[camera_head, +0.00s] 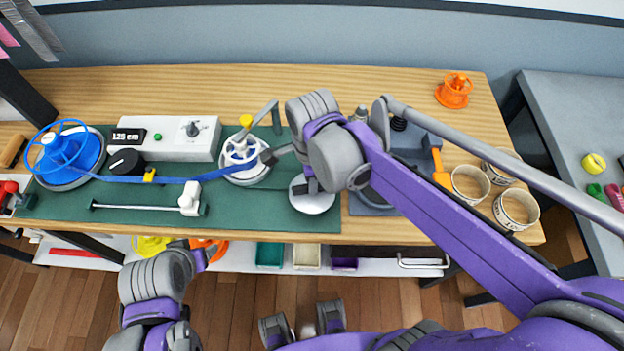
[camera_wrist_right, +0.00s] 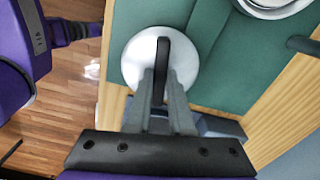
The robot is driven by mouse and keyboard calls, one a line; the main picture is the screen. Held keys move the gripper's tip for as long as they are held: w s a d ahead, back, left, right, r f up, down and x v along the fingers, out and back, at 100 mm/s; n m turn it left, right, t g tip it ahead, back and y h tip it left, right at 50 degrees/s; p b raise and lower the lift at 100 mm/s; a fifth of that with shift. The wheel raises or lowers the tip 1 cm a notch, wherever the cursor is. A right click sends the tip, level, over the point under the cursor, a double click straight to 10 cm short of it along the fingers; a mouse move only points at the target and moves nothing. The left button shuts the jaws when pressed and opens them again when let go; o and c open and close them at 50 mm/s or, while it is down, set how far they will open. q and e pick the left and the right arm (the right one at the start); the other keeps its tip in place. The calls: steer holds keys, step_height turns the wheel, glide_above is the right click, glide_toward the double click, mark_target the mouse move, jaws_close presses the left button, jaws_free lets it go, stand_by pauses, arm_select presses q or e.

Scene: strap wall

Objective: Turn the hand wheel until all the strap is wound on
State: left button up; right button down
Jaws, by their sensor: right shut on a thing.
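A blue reel (camera_head: 72,155) with a blue spoked top stands at the left of the green mat in the head view. A blue strap (camera_head: 128,179) runs from it to the right, past a yellow clip (camera_head: 150,175) and a white slider, to a white spoked wheel (camera_head: 238,176) with a yellow knob (camera_head: 246,121). A white disc (camera_head: 318,204) with a dark upright handle stands to the right; the disc also shows in the wrist view (camera_wrist_right: 134,65). My right gripper (camera_wrist_right: 163,92) is shut on the dark handle (camera_wrist_right: 162,58). My left gripper (camera_head: 210,252) is low in front of the table; its jaws are unclear.
A white box (camera_head: 180,138) with a dial stands behind the strap. Grey equipment (camera_head: 412,140) and several cups (camera_head: 470,184) are to the right, with an orange reel (camera_head: 454,91) behind. A shelf with small bins (camera_head: 306,257) lies below the table's front edge.

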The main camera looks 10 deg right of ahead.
steer(key=c, duration=0.8)
jaws_free()
steer(key=shift+r, duration=0.1)
step_height(320, 180, up, 11)
steer(key=shift+f+p, duration=0.2)
steer(key=shift+p, duration=0.25)
